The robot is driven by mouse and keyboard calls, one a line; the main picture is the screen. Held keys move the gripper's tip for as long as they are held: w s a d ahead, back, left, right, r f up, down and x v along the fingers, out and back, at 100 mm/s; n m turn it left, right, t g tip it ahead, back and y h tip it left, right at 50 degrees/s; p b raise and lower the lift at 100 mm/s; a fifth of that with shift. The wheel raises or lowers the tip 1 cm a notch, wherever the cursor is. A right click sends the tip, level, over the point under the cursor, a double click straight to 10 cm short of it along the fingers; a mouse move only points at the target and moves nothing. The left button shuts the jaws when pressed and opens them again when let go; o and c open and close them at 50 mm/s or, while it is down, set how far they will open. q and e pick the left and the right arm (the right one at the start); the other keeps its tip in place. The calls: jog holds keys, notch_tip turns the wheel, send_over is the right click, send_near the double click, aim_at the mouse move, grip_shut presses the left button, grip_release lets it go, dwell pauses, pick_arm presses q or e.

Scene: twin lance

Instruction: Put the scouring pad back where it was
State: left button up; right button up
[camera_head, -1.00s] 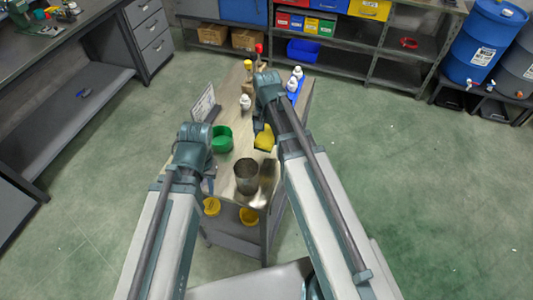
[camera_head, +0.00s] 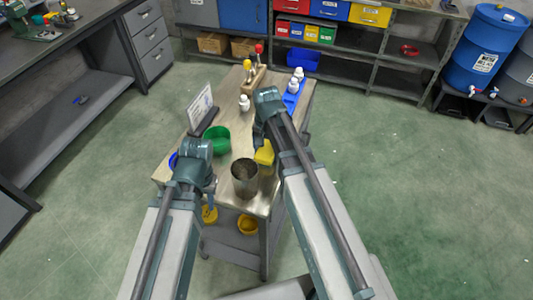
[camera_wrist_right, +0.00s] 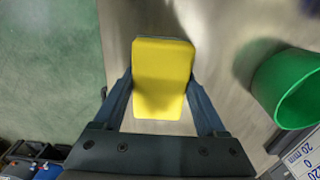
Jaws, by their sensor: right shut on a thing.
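The yellow scouring pad (camera_head: 264,153) is held in my right gripper (camera_head: 262,142), just behind the metal pot on the table. In the right wrist view the pad (camera_wrist_right: 163,78) sits flat between the two fingers of the right gripper (camera_wrist_right: 161,98), which touch its sides. I cannot tell whether it touches the tabletop (camera_head: 225,165). My left gripper (camera_head: 210,187) is at the table's left front, left of the pot, apart from the pad. Its fingers are too small and hidden to tell their opening.
The metal pot (camera_head: 245,181) stands close in front of the pad. A green bowl (camera_head: 217,138) stands to the left; it also shows in the wrist view (camera_wrist_right: 288,88). A sign (camera_head: 201,109), a white bottle (camera_head: 244,103) and a blue tray (camera_head: 291,99) with bottles stand farther back.

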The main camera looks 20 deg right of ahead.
aim_at(266, 149)
jog(key=o, duration=0.9)
jog(key=shift+f, duration=0.15)
jog(key=shift+c, duration=0.2)
jog(key=o, duration=0.4)
jog(key=shift+r, duration=0.2)
notch_tip(266, 149, up, 12)
jog(key=p, duration=1.2)
